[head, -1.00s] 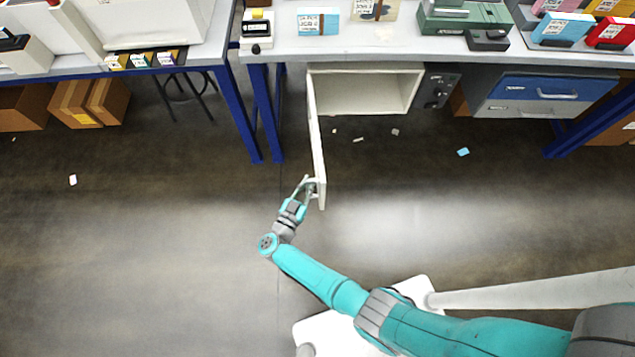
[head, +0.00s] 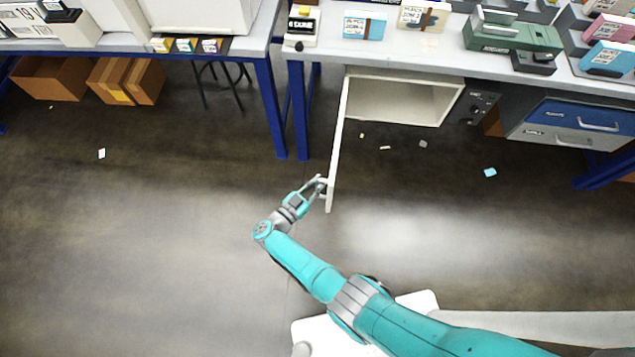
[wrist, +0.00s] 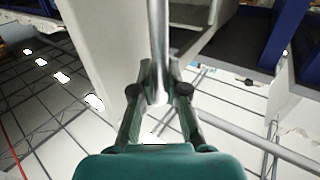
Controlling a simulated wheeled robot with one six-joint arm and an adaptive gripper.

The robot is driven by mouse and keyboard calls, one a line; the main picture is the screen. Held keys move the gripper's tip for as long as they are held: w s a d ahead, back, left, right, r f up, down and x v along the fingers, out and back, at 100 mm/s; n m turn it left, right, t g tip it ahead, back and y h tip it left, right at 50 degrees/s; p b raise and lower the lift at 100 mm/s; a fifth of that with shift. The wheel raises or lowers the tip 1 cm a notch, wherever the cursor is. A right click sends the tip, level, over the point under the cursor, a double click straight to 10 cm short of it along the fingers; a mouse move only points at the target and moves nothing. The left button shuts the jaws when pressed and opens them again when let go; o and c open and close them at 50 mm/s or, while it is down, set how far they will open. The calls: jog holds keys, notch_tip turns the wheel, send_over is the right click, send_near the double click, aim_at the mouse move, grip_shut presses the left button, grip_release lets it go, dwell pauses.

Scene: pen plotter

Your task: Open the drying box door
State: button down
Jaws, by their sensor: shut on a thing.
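The drying box (head: 405,101) is a cream, empty box under the right-hand bench, its front open. Its door (head: 338,150) is hinged at the left edge and stands swung out into the aisle, roughly square to the opening. My gripper (head: 322,185) is at the door's free end, on its left side. In the wrist view, my gripper (wrist: 159,95) is shut on the door's metal bar handle (wrist: 158,45). The pale door panel (wrist: 105,40) shows behind the bar. The exact finger contact is small in the head view.
A dark control panel (head: 478,103) is right of the box, then blue and grey drawers (head: 570,117). Blue bench legs (head: 272,110) stand left of the door. Small scraps (head: 490,172) lie on the floor.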

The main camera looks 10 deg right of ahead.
jog(key=c, duration=1.2)
grip_release()
jog(key=shift+w, duration=0.1)
jog(key=v, duration=1.2)
